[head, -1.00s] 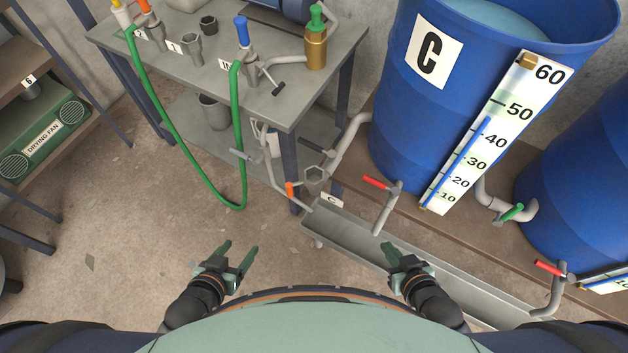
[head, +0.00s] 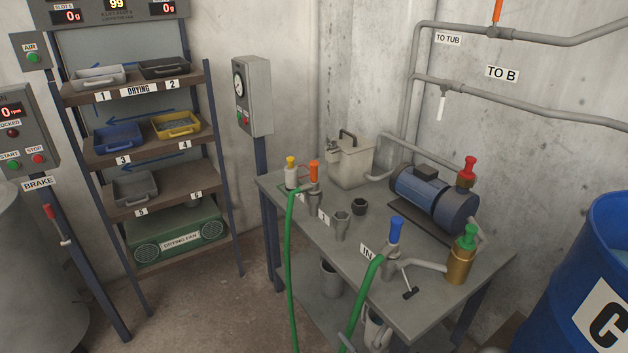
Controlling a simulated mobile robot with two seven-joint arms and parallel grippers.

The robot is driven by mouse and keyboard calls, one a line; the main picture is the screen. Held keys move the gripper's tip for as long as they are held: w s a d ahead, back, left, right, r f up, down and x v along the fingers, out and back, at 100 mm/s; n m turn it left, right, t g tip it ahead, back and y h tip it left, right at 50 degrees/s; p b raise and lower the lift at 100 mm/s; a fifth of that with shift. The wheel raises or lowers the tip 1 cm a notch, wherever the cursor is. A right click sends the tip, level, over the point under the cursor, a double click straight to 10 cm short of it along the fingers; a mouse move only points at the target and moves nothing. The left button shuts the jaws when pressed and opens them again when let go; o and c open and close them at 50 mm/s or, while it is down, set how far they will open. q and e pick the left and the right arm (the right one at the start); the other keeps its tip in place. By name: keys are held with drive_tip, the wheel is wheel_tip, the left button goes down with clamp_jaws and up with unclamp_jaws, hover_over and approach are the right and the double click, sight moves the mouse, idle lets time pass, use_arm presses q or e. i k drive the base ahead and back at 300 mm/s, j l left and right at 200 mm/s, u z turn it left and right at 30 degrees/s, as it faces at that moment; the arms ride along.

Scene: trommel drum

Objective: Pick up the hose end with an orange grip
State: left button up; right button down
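The hose end with an orange grip (head: 314,171) stands upright in a grey holder at the left part of the grey table (head: 424,294). A green hose (head: 291,262) hangs down from that end of the table, and another green length (head: 358,300) runs to the blue-gripped end (head: 395,231) by the IN label. A yellow-topped piece (head: 291,172) stands just left of the orange grip. Neither of my grippers is in the head view now.
A blue pump motor (head: 425,195), a beige canister (head: 350,162) and a brass fitting with a green cap (head: 461,262) stand on the table. A shelf rack (head: 133,156) with trays is at left. Blue drum C (head: 612,240) is at right. Floor shows between rack and table.

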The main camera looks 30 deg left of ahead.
sight(312, 188)
drive_tip(key=i+j+z, duration=0.15)
drive_tip(key=j, duration=0.5)
drive_tip(key=i+j+z, duration=0.15)
drive_tip(key=j, duration=0.55)
drive_tip(key=i+j+z, duration=0.15)
drive_tip(key=j, duration=0.5)
drive_tip(key=i+j+z, duration=0.15)
drive_tip(key=j, duration=0.55)
